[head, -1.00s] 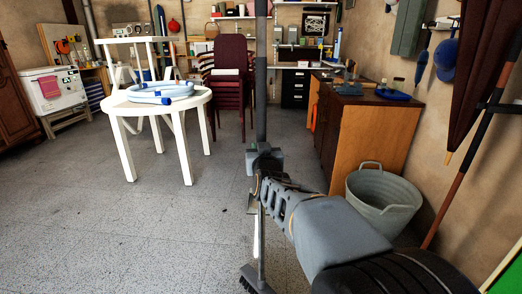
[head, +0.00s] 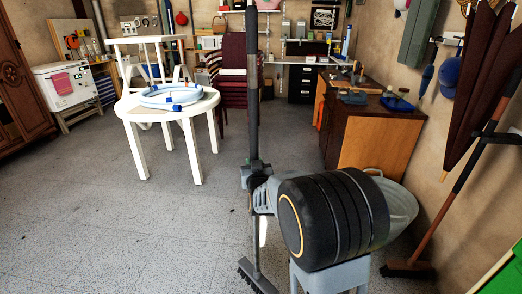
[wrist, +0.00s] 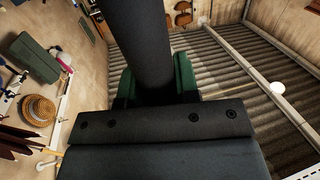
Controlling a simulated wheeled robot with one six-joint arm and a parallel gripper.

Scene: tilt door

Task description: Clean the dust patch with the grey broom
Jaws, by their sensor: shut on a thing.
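The grey broom (head: 252,100) stands nearly upright in front of me in the head view. Its dark brush head (head: 257,277) is low, at or just above the floor; I cannot tell if it touches. My gripper (head: 257,180) is shut on the handle in its lower part. In the wrist view the dark handle (wrist: 140,40) runs up between the green fingers of my gripper (wrist: 156,85). I cannot make out a clear dust patch; only small dark specks show on the grey floor (head: 110,225).
A white round table (head: 135,105) with a blue-white hose (head: 170,96) stands ahead left. A wooden cabinet (head: 375,150) and a grey bucket (head: 402,215) are at right. Another broom (head: 465,170) leans on the right wall. The left floor is open.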

